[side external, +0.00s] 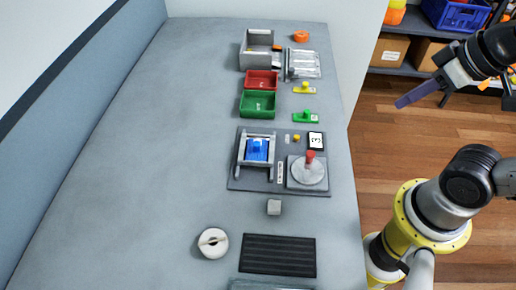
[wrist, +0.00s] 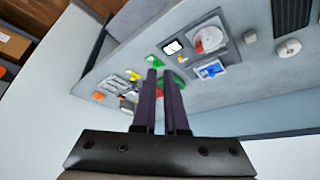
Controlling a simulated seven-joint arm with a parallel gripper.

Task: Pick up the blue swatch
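The blue swatch (side external: 257,149) is a blue plate with a small blue knob, sitting in a grey frame on the dark panel (side external: 235,182) on the table. In the wrist view the blue swatch (wrist: 210,71) shows to the right of the fingers. My gripper (side external: 400,103) is up at the right, past the table's right edge, well apart from the swatch. In the wrist view my gripper (wrist: 160,73) has two dark purple fingers with a narrow gap and nothing visible between them.
A green swatch (side external: 306,116) and yellow swatch (side external: 304,88) lie behind the panel, beside green (side external: 257,104) and red (side external: 261,81) bins. A dial with a red knob (side external: 310,157) stands right of the frame. A white round object (side external: 213,244) lies nearer. The table's left is clear.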

